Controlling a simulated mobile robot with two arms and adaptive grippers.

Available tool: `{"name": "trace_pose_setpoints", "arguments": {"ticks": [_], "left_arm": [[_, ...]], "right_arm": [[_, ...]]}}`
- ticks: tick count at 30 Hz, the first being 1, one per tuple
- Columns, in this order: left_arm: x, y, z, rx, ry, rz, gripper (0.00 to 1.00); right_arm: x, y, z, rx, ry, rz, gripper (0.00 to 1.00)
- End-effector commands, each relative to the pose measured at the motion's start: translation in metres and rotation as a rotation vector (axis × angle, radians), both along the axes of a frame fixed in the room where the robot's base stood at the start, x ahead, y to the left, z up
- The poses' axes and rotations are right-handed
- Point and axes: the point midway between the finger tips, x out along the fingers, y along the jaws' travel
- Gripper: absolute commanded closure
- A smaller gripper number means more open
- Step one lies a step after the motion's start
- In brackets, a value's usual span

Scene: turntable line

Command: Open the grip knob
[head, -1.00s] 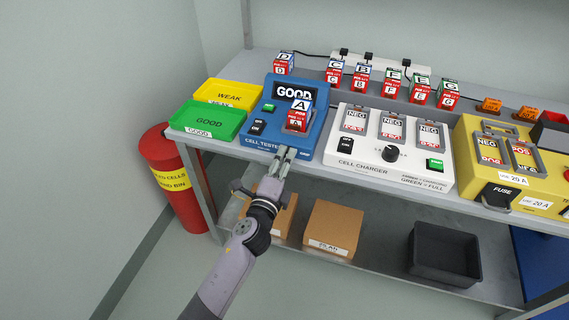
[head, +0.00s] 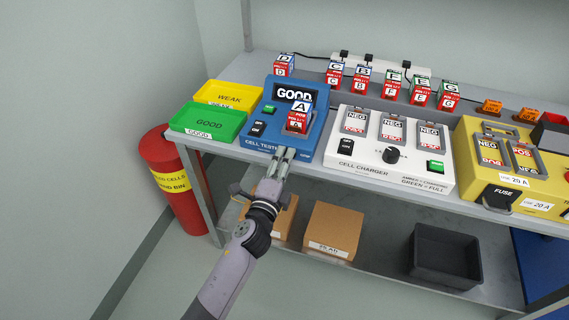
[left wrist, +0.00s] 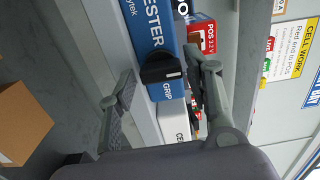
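The blue cell tester (head: 271,131) stands on the bench with cell A (head: 297,117) upright in its slot. In the left wrist view, the black grip knob (left wrist: 161,68) is on the tester's front edge, beside the white GRIP label (left wrist: 168,91). My left gripper (head: 285,153) is at the tester's front edge and hides the knob in the head view. In the left wrist view, its fingers (left wrist: 160,64) are apart, one on each side of the knob. I cannot tell whether they touch it. My right gripper is not in view.
A white cell charger (head: 370,160) stands right of the tester, with a yellow unit (head: 463,135) beyond. Green (head: 235,125) and yellow (head: 214,87) trays are at the left. Several cells stand behind. Boxes and a dark bin (head: 444,277) are on the lower shelf.

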Motion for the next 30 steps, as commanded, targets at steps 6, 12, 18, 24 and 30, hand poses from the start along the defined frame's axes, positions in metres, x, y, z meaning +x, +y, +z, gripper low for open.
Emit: {"name": "trace_pose_setpoints", "arguments": {"ticks": [6, 12, 18, 24, 30], "left_arm": [[0.000, 0.000, 0.000, 0.002, -0.002, -0.001, 0.43], [-0.001, 0.000, 0.001, 0.003, -0.002, -0.001, 0.43], [-0.021, 0.006, -0.001, 0.003, 0.000, -0.002, 0.43], [-0.062, 0.020, -0.001, 0.001, 0.002, 0.000, 0.43], [-0.097, 0.031, -0.001, 0.002, 0.000, -0.001, 0.43]], "right_arm": [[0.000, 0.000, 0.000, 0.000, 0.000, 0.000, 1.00], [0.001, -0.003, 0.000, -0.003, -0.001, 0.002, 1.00], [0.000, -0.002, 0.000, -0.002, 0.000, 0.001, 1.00], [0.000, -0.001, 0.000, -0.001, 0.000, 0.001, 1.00], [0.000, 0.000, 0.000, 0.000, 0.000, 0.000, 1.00]]}}
